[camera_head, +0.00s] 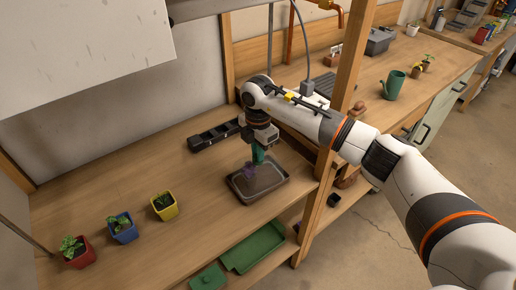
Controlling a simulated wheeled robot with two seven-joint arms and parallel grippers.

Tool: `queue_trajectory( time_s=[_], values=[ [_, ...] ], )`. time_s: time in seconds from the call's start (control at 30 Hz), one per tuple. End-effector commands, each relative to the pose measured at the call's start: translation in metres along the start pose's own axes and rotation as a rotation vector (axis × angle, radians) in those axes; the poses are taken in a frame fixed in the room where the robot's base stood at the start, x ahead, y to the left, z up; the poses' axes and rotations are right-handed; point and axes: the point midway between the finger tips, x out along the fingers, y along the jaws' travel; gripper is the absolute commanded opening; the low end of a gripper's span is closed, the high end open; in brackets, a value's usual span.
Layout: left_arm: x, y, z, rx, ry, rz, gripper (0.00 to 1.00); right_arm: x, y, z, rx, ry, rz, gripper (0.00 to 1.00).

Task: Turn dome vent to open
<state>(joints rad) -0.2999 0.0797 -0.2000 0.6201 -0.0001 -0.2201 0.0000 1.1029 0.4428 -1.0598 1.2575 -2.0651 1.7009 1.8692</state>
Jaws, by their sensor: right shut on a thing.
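A dark shallow tray (241,197) lies on the wooden bench below my right gripper. A small purple piece (249,170), which looks to be the dome vent, shows above the tray. My right gripper (257,158) points down from above and is shut on this piece; its green fingertips hide part of it. A clear dome cannot be made out over the tray. Whether the vent is open or shut is too small to tell. My left gripper is not in view.
Small red (82,257), blue (125,233) and yellow (166,212) plant pots stand on the bench at left. A black rack (214,134) lies behind the tray. A wooden post (345,85) rises beside my right arm. Green trays (253,247) sit on the lower shelf.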

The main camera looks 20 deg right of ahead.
Motion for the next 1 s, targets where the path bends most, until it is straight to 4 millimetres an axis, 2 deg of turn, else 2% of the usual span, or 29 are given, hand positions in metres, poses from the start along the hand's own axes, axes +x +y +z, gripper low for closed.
queue_trajectory(
  time_s=[0.3, 0.87, 0.9, 1.0],
  values=[
    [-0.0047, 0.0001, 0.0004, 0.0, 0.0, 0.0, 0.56, -0.0003, -0.0002, 0.0004, 0.124, 0.0, -0.001, 0.0],
    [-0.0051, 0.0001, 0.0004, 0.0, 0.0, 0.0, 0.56, 0.0, -0.0002, 0.0003, 0.15, 0.0, -0.001, 0.0],
    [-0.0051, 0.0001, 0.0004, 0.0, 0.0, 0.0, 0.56, 0.0, -0.0002, 0.0003, 0.15, 0.0, -0.001, 0.2],
    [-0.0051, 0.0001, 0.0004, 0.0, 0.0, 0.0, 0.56, 0.0, -0.0002, 0.0002, 0.149, 0.0, -0.001, 0.36]
  ],
)
